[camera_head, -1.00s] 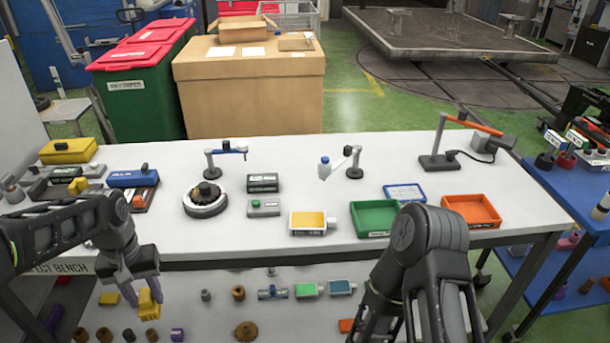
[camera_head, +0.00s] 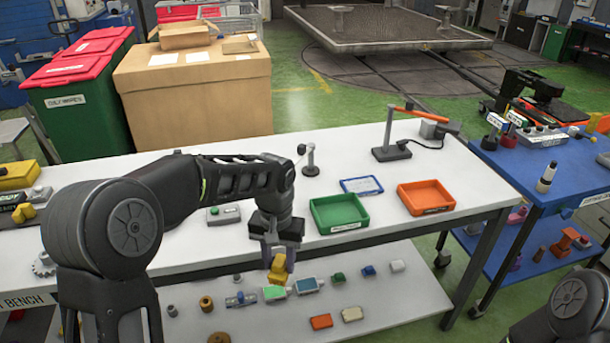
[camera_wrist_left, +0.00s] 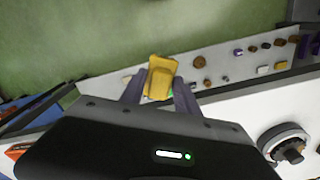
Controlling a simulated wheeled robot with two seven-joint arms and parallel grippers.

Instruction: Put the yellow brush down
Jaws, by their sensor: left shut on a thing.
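The yellow brush (camera_head: 278,268) is between the fingertips of my left gripper (camera_head: 279,254), which is shut on it. The gripper points down in front of the white bench's front edge, with the lower shelf behind it in the head view. In the left wrist view the yellow brush (camera_wrist_left: 160,79) sits between the two purple-grey fingers, apart from any surface as far as I can see. My right gripper is not in view; only part of my right arm shows at the lower right.
The white bench top (camera_head: 345,150) carries a green tray (camera_head: 339,211), an orange tray (camera_head: 426,197) and a blue-framed board (camera_head: 362,185). Several small parts lie on the lower shelf (camera_head: 390,302). A blue table (camera_head: 520,180) stands at the right. Bench space near the orange lamp (camera_head: 391,135) is partly clear.

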